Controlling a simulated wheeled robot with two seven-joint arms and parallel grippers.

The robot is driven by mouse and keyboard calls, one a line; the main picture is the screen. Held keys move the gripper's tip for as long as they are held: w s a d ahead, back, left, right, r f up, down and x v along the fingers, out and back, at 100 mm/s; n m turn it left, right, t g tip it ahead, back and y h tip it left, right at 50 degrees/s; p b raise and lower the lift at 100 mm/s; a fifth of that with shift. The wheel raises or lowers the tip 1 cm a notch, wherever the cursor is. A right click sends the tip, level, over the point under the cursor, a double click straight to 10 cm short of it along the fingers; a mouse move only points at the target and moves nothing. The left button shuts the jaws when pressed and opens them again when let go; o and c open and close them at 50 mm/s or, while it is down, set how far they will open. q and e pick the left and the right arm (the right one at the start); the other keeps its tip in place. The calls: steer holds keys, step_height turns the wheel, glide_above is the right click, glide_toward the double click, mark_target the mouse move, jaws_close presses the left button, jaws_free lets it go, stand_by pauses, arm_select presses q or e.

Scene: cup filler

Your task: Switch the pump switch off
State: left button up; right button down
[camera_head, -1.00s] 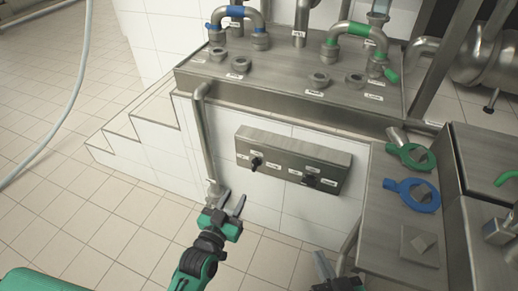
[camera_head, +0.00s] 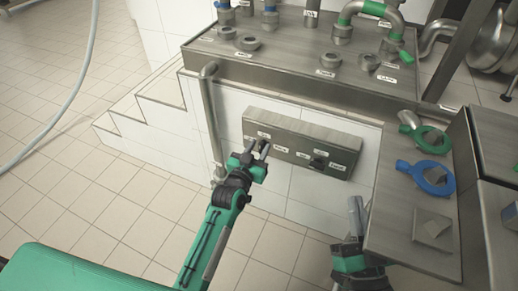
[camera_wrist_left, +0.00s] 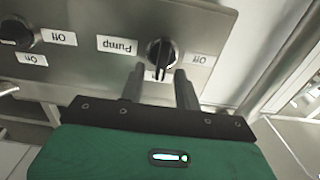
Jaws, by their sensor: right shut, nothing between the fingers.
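The pump switch (camera_wrist_left: 161,52) is a black rotary knob on a steel panel (camera_wrist_left: 100,12), beside a label reading "Pump" in the left wrist view, where the labels appear upside down. An "Off" label (camera_wrist_left: 198,59) is to its right there. Its handle stands roughly vertical in that picture. My left gripper (camera_wrist_left: 160,73) is open, its fingertips either side of the knob's lower edge; contact cannot be told. In the head view my left gripper (camera_head: 257,150) is at the panel's left part and partly covers the knob. My right gripper (camera_head: 355,218) is shut and empty, right of and below the panel.
A second black knob (camera_head: 318,162) is on the panel's right part. A vertical pipe (camera_head: 212,125) stands just left of the panel. A steel table (camera_head: 395,220) with green and blue ring fittings is close by my right gripper. The tiled floor at left is open.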

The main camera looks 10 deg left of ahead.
arm_select(q)
steer(key=shift+w, duration=0.25)
arm_select(e)
steer(key=shift+d+r, duration=0.1)
steer(key=shift+r, duration=0.2)
arm_select(q)
jaws_close()
